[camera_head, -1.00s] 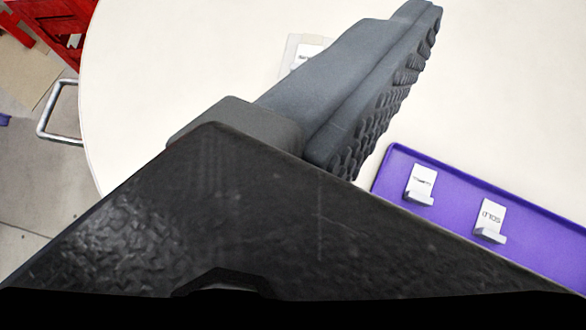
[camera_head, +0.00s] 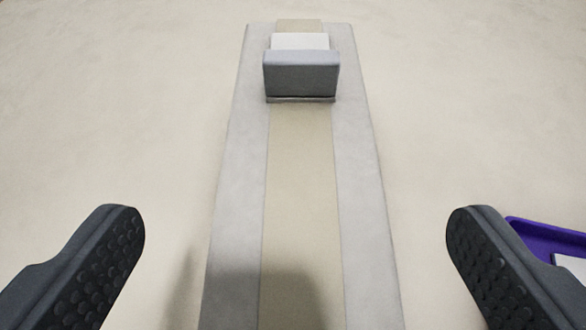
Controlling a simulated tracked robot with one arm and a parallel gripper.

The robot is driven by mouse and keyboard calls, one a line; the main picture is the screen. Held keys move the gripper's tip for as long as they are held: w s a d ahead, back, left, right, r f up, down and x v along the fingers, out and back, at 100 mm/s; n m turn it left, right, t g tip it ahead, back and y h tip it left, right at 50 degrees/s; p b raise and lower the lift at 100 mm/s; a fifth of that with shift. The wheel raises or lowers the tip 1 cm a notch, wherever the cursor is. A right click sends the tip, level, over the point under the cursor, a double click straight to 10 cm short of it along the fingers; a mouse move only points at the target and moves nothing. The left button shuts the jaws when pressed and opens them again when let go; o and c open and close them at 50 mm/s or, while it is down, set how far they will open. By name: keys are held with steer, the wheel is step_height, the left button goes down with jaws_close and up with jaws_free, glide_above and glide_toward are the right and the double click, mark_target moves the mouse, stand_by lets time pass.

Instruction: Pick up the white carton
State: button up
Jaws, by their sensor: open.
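A long pale grey-white shape with a beige strip down its middle, which looks like the white carton (camera_head: 238,190), runs from the top centre to the bottom edge. A small grey block with a white upper part (camera_head: 300,72) is on its far end. My gripper (camera_head: 293,222) is open and empty, with one dark, studded finger on each side of the carton. Neither finger appears to touch it. A dark shadow falls on the carton's near part. Its lower end is cut off by the frame.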

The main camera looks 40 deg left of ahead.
mark_target(304, 186)
steer(key=shift+x, duration=0.9)
steer(key=shift+d+f+b+x, duration=0.15)
steer(key=shift+b+x, duration=0.2)
steer(key=shift+x, duration=0.95)
steer(key=shift+d+f+b+x, duration=0.15)
steer(key=shift+b+x, duration=0.15)
steer(key=shift+x, duration=0.95)
steer(key=c, duration=1.8)
